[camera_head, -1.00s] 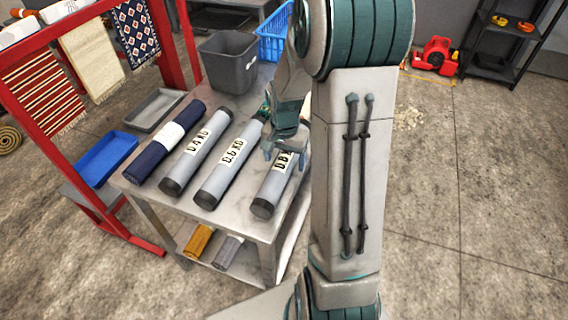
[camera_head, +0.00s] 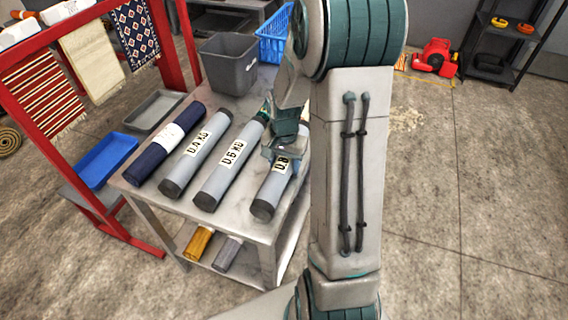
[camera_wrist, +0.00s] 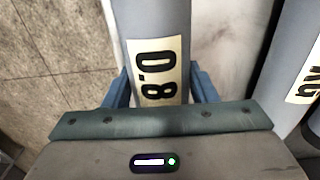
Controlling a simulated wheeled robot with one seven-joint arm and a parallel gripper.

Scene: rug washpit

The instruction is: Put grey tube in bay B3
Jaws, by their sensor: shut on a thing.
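Several grey tubes with dark end caps and printed labels lie side by side on the metal table (camera_head: 145,200). The rightmost grey tube (camera_head: 266,195) has a label starting "D.8", partly hidden by my gripper. My gripper (camera_head: 280,158) is over this tube, its jaws shut around it at the label. In the wrist view the same tube (camera_wrist: 158,20) runs between the two blue fingers (camera_wrist: 160,88). The tube still appears to lie on the table. The other grey tubes (camera_head: 236,157) and (camera_head: 203,147) lie to its left. I see no bay marked B3.
A dark blue roll (camera_head: 165,143) with a white band lies left of the tubes. A grey bin (camera_head: 228,68) and a blue basket (camera_head: 273,38) stand behind. A red rack (camera_head: 40,115) with hanging rugs is at left. The floor at right is mostly clear.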

